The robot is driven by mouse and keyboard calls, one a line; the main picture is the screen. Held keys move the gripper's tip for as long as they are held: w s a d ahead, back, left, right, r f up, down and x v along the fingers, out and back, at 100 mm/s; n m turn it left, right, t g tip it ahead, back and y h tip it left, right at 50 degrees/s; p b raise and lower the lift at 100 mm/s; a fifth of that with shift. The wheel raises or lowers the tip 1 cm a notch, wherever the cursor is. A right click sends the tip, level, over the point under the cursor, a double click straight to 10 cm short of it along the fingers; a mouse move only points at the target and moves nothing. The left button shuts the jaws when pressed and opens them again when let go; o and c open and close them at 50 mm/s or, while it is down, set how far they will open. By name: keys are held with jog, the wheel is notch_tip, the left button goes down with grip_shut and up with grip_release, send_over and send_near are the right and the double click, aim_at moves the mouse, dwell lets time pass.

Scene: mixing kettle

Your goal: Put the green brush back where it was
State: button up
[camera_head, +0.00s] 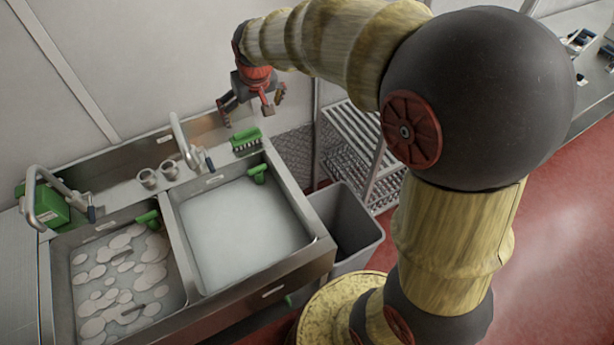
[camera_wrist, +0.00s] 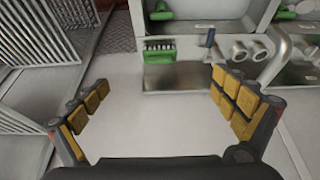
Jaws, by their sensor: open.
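The green brush (camera_head: 246,140) rests on the steel back ledge of the double sink, at the right end behind the right basin. Its bristles show along one side. In the wrist view the green brush (camera_wrist: 158,57) lies on the ledge, roughly centred between the fingers but farther off. My gripper (camera_head: 256,106) is open and empty above the ledge, close to the wall. In the wrist view my gripper (camera_wrist: 160,88) has its yellow-padded fingers spread wide, with the pale wall between them. The brush and fingers appear apart.
The right basin (camera_head: 245,218) holds pale water; the left basin (camera_head: 120,280) holds several plates. A faucet (camera_head: 186,145) stands left of the brush. A grey bin (camera_head: 345,225) and a wire rack (camera_head: 355,135) stand to the right. A green container (camera_head: 52,207) is at far left.

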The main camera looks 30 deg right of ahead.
jog(key=s+r, duration=0.2)
jog(key=s, duration=1.3)
jog(key=s+r, duration=0.3)
jog(key=s, duration=1.2)
jog(key=shift+s+d+t, duration=0.15)
jog(key=shift+s+t, duration=0.15)
jog(key=shift+t, duration=0.1)
jog(key=shift+f, duration=0.15)
notch_tip(320, 180, down, 3)
jog(key=b, duration=0.2)
jog(key=shift+r+b, duration=0.2)
jog(key=shift+b, duration=0.15)
jog(key=shift+c, duration=0.7)
